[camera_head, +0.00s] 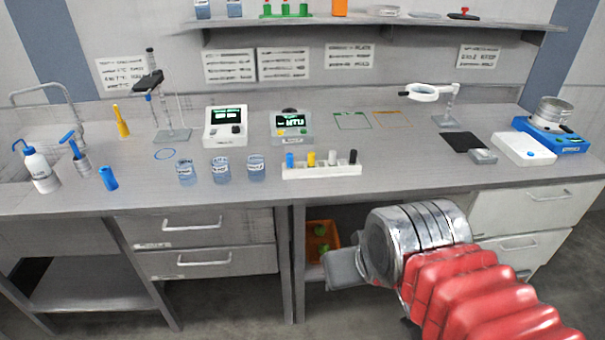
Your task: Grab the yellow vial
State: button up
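A yellow-capped vial (311,158) stands upright in a white rack (322,171) near the bench's front edge. In the rack it is second from the left, between a blue-capped vial (290,159) and a white-capped one (332,157); a black-capped vial (353,156) is at the right end. My gripper (341,270) is in front of the bench, below the worktop and to the lower right of the rack, clear of the vials. Its grey fingers show side-on, so I cannot tell whether they are open or shut.
Labelled beakers (221,169) stand left of the rack. Two meters (225,127) (291,126) stand behind. A black square (462,142) and a white scale (524,148) lie to the right. An orange bin (323,240) sits under the bench. A shelf (380,32) overhangs the back.

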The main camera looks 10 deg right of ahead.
aim_at(311, 155)
jog(key=u, duration=0.45)
jog(key=k, duration=1.05)
jog(key=u, duration=0.7)
jog(key=i, duration=1.6)
jog(key=z, duration=0.35)
jog(key=i, duration=0.65)
jog(key=z, duration=0.95)
jog(key=i, duration=0.6)
jog(key=z, duration=0.3)
